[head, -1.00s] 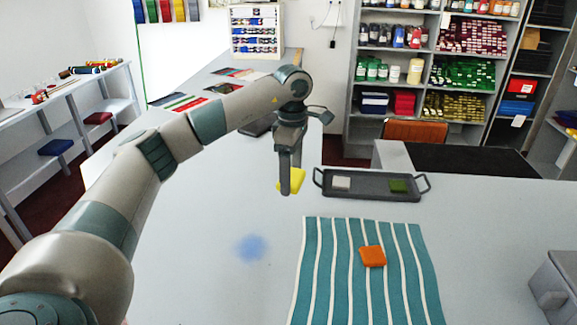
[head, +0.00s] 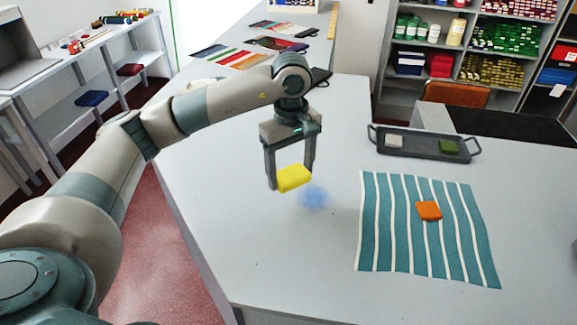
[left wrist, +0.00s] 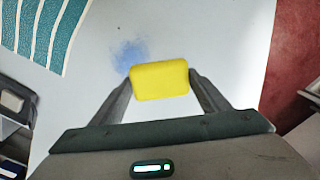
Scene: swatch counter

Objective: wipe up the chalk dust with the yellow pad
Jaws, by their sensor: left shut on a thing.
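The yellow pad (head: 294,179) is held between the fingers of my left gripper (head: 291,178), which is shut on it. In the left wrist view the yellow pad (left wrist: 160,80) sits between both fingertips, seemingly above the counter. The chalk dust (head: 314,196) is a soft blue smudge on the grey counter, just right of and slightly below the pad in the head view. The dust also shows in the left wrist view (left wrist: 129,56), partly behind the pad. My right gripper does not show.
A teal-and-white striped cloth (head: 382,235) lies right of the dust with an orange pad (head: 429,211) on it. A dark tray (head: 425,152) behind it holds a white pad (head: 394,141) and a green pad (head: 449,147). The counter (head: 300,250) in front of the dust is clear.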

